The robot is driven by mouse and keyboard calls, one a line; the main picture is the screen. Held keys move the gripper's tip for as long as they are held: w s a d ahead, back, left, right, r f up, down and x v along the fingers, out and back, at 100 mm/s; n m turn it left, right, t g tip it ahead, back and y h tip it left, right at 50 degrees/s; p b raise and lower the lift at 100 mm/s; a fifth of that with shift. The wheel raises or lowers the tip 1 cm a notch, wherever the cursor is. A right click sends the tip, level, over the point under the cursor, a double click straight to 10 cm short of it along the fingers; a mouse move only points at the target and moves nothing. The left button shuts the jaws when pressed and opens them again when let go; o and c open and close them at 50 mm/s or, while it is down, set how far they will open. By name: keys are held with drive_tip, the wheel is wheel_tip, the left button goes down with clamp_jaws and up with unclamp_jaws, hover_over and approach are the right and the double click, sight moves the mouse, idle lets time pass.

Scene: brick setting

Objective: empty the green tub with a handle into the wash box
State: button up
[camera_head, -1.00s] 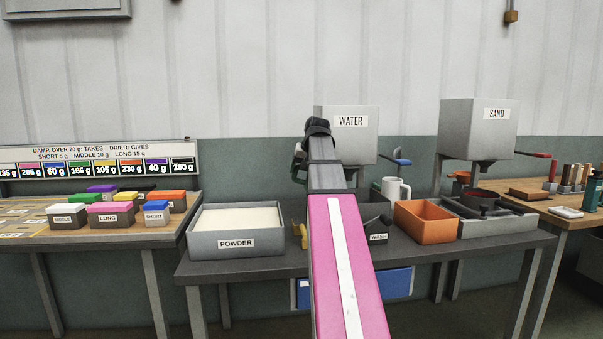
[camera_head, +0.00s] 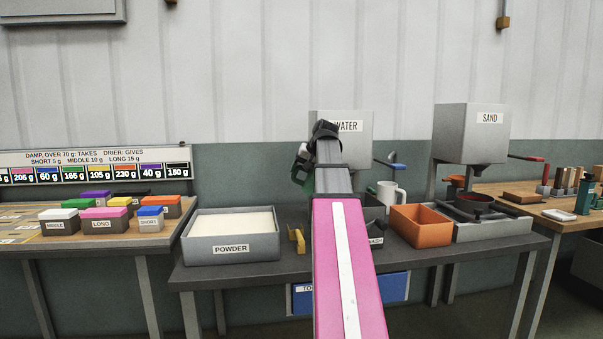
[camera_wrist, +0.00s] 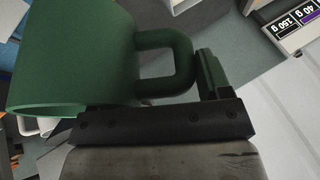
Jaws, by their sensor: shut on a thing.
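The green tub with a handle (camera_wrist: 75,50) fills the upper left of the wrist view. My gripper (camera_wrist: 207,80) is shut on its handle (camera_wrist: 185,65). In the head view the tub (camera_head: 305,182) is a small green shape just under my gripper (camera_head: 302,163), tilted and partly hidden by my arm, held above the bench. I cannot see whether anything is inside it. The grey wash box (camera_head: 377,228) is on the bench, mostly hidden behind my arm; part of its label shows at the arm's right side.
A white powder box (camera_head: 232,252) stands on the bench left of my arm, beside a yellow object (camera_head: 297,240). Right of the arm are a white mug (camera_head: 392,193), an orange bin (camera_head: 421,228) and the sand hopper (camera_head: 470,135). The water hopper (camera_head: 355,145) hangs behind my gripper.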

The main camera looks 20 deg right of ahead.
sight(312, 170)
drive_tip(key=shift+s+d, duration=0.1)
drive_tip(key=shift+d, duration=0.1)
drive_tip(key=shift+s+d+r+y, duration=0.1)
drive_tip(key=shift+s+d+y, duration=0.05)
drive_tip(key=shift+d+y, duration=0.3)
drive_tip(key=shift+s+d+t+y, duration=0.15)
drive_tip(key=shift+d+t+y, duration=0.2)
drive_tip(key=shift+d, duration=0.1)
drive_tip(key=shift+s+d+r+m, duration=0.1)
drive_tip(key=shift+d+m, duration=0.1)
drive_tip(key=shift+m, duration=0.1)
drive_tip(key=shift+s+d+y, duration=0.1)
drive_tip(key=shift+d+y, duration=0.2)
drive_tip(key=shift+r, duration=0.1)
drive_tip(key=shift+s+d+r+t+y, duration=0.1)
drive_tip(key=shift+d+r+t+y, duration=0.15)
drive_tip(key=shift+d+y, duration=0.05)
drive_tip(key=shift+s+d+r, duration=0.1)
drive_tip(key=shift+d+r, duration=0.1)
